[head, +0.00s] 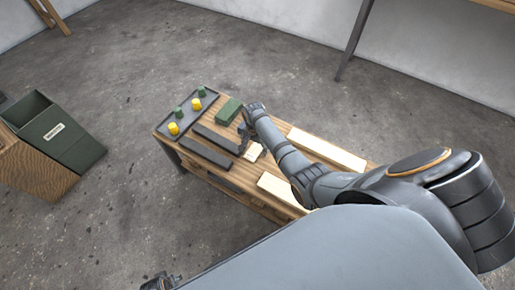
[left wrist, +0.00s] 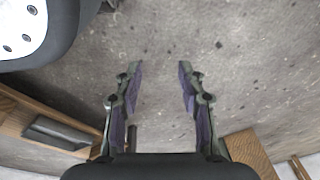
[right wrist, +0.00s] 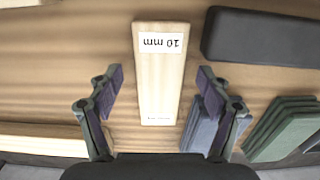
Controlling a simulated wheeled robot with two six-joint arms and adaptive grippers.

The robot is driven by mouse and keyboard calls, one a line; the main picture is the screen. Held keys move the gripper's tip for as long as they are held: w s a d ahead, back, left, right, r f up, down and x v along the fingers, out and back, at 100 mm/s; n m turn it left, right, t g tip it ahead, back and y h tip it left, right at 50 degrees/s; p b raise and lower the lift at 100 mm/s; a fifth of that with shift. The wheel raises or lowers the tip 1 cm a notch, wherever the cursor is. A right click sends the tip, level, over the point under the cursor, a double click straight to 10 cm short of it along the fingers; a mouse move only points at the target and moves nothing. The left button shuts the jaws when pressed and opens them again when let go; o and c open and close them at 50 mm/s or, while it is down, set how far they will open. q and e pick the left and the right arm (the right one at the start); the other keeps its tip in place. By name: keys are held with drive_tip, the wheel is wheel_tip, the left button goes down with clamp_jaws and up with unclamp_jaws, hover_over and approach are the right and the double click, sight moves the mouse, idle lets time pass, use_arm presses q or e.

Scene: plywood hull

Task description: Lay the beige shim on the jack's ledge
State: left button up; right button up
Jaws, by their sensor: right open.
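The beige shim (right wrist: 158,85) is a flat pale strip with a "10 mm" label, which reads upside down in the right wrist view. It lies on the wooden bench top; in the head view a small pale piece (head: 253,152) shows beside the gripper. My right gripper (right wrist: 160,75) is open over the shim, one finger on each side, touching neither side as far as I can see. It also shows in the head view (head: 243,132). My left gripper (left wrist: 160,72) is open and empty above the floor. I cannot pick out the jack or its ledge for certain.
The bench (head: 165,133) also holds dark bars (head: 207,153), a green stack (head: 229,110), two long pale bars (head: 326,149) and a grey tray (head: 160,130) with yellow and green pieces. Blue-grey pieces (right wrist: 200,122) lie close to the right finger. A green bin (head: 58,130) stands left.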

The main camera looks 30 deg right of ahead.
sight(255, 150)
drive_tip(key=c, duration=1.3)
drive_tip(key=shift+r, duration=0.1)
use_arm(q)
drive_tip(key=shift+r, duration=0.1)
use_arm(e)
drive_tip(key=shift+r, duration=0.35)
wheel_tip(255, 150, up, 3)
drive_tip(key=shift+f+p, duration=0.1)
drive_tip(key=shift+p, duration=0.85)
use_arm(q)
drive_tip(key=s+a+f+p, duration=0.15)
drive_tip(key=s+p, duration=0.45)
drive_tip(key=s, duration=0.7)
use_arm(e)
drive_tip(key=s+a+r, duration=0.6)
drive_tip(key=s+r, duration=0.4)
drive_tip(key=s, duration=0.3)
use_arm(q)
wheel_tip(255, 150, up, 13)
drive_tip(key=p, duration=1.3)
drive_tip(key=shift+s+d, duration=0.2)
drive_tip(key=shift+d, duration=0.1)
use_arm(e)
wheel_tip(255, 150, up, 13)
drive_tip(key=shift+w, duration=0.15)
